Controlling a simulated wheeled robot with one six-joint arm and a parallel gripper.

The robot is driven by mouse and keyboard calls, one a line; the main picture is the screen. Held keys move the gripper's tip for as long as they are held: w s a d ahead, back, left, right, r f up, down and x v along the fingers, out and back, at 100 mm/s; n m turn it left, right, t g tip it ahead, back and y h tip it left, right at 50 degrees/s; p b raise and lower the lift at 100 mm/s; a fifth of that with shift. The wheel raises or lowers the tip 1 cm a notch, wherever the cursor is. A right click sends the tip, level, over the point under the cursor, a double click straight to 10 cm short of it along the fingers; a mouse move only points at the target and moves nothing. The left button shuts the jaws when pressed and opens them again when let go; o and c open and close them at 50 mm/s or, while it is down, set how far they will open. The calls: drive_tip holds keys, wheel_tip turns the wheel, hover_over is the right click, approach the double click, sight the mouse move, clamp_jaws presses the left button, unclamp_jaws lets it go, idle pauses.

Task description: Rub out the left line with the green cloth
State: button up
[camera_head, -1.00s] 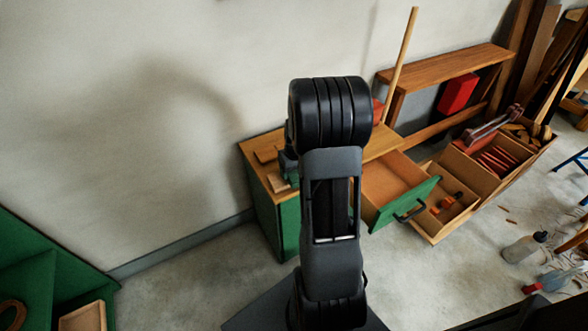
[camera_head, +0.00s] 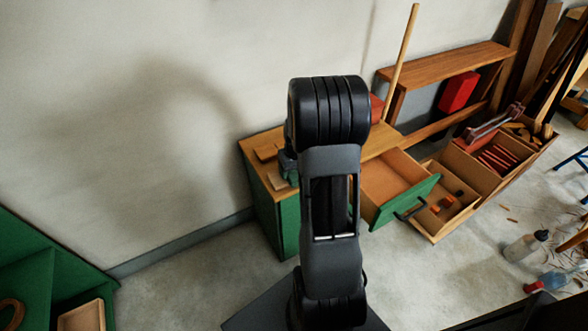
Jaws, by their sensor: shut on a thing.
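My own arm stands upright in the middle of the head view and covers much of the bench (camera_head: 268,188) behind it. My gripper is hidden behind the arm, so I cannot see its fingers or what is between them. I can make out neither the green cloth nor any drawn line, including the left one. A small dark greenish shape (camera_head: 288,166) shows at the left edge of the arm over the bench top. I cannot tell what it is.
A green-fronted drawer (camera_head: 408,201) stands open on the right of the bench. Beyond it are wooden trays with tools (camera_head: 490,160) and a shelf with a red box (camera_head: 458,92). A green cabinet (camera_head: 30,270) is at lower left.

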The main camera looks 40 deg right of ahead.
drive_tip(key=shift+w+d+r, duration=0.1)
drive_tip(key=shift+w+d, duration=0.05)
drive_tip(key=shift+w, duration=0.5)
drive_tip(key=shift+w+d, duration=0.1)
drive_tip(key=shift+w, duration=0.55)
drive_tip(key=shift+s+a, duration=0.15)
drive_tip(key=shift+s, duration=0.55)
drive_tip(key=shift+s+a, duration=0.1)
drive_tip(key=shift+s, duration=0.6)
drive_tip(key=shift+w+d, duration=0.15)
drive_tip(key=shift+w, duration=0.55)
drive_tip(key=shift+w+d, duration=0.1)
drive_tip(key=shift+w, duration=0.6)
drive_tip(key=shift+s+a+f, duration=0.15)
drive_tip(key=shift+s, duration=0.65)
drive_tip(key=shift+s+a+f, duration=0.1)
drive_tip(key=shift+s+a, duration=0.05)
drive_tip(key=shift+s, duration=0.6)
drive_tip(key=shift+w+r+p, duration=0.1)
drive_tip(key=shift+r+p, duration=2.4)
drive_tip(key=shift+r, duration=0.55)
